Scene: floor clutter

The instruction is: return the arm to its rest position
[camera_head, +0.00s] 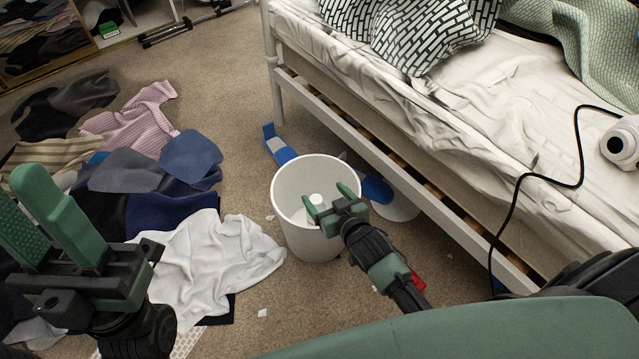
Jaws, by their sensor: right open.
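My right gripper (328,199) is open, with its two green fingers apart over the right part of a white bin's mouth. Nothing shows between its fingers. Its dark and green arm reaches in from the lower right. My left gripper (32,205) is large in the near left corner, above the clothes. Its green fingers stand apart and hold nothing that I can see. The white bin (311,245) stands upright on the carpet beside the bed. A small white object (316,199) lies inside it, partly hidden by the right gripper.
A bed (440,120) with a metal frame fills the right side. A black cable (545,186) hangs over its edge from a white device (622,140). Clothes, including a white cloth (215,262), cover the left floor. Blue items (279,147) lie near the bin.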

